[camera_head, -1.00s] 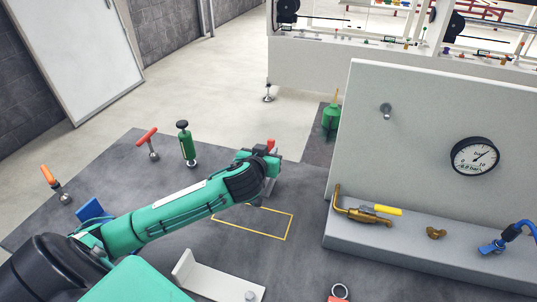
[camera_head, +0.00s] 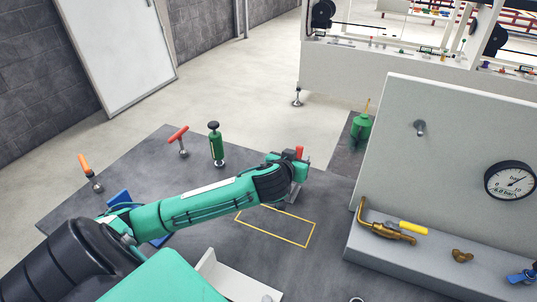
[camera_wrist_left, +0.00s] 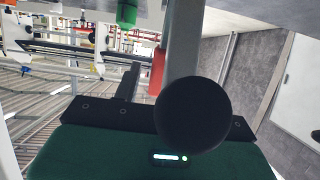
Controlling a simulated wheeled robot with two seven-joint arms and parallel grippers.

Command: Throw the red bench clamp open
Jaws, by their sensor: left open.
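The red bench clamp shows as a short upright red handle (camera_head: 300,152) on the bench's far side, beyond the yellow outline. My left gripper (camera_head: 292,166) is at the clamp; its wrist hides most of the clamp and the fingertips in the head view. In the left wrist view, a red part (camera_wrist_left: 157,71), seemingly the clamp handle, stands close beyond the gripper's black bar. A large black round knob (camera_wrist_left: 193,113) fills the middle and hides part of the gripper. The left gripper is open; contact with the handle cannot be told. My right gripper is out of view.
A red T-handle (camera_head: 178,134), an orange handle (camera_head: 83,162) and a green cylinder with a black knob (camera_head: 216,146) stand left. A grey panel (camera_head: 455,130) with a gauge (camera_head: 510,181) and a yellow-handled valve (camera_head: 412,227) stands right. The yellow outline (camera_head: 262,234) is empty.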

